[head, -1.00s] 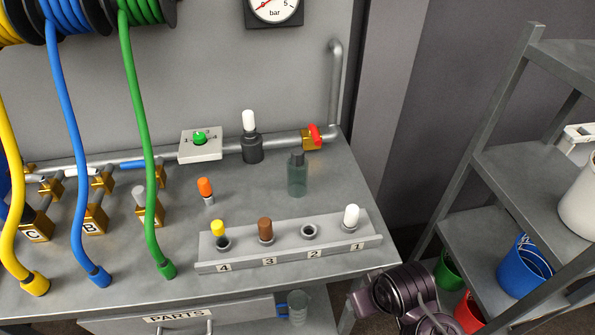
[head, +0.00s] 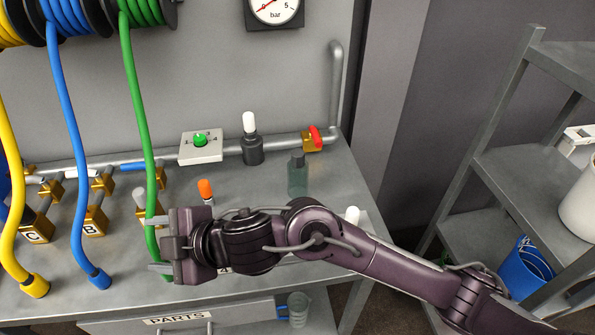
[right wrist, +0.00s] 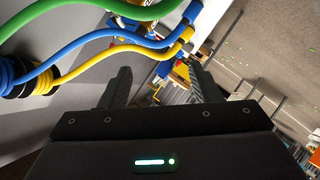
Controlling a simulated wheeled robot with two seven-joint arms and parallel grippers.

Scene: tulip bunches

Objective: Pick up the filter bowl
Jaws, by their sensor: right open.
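The filter bowl, which I take to be the translucent grey-green cylinder with a dark top (head: 298,177), stands upright on the bench below the red-handled valve. My right gripper (head: 157,243) is to the left of and nearer than the bowl, its fingers pointing left by the green hose. It is open and apart from the bowl. In the right wrist view, its two fingers (right wrist: 163,90) are spread with nothing held between them. The bowl cannot be made out there. My left gripper is not in view.
Green (head: 133,100), blue (head: 65,120) and yellow (head: 12,190) hoses hang at the left. An orange-capped piece (head: 205,189) stands just behind my right gripper. My right arm hides most of the numbered rack. A grey shelf (head: 520,155) stands at the right.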

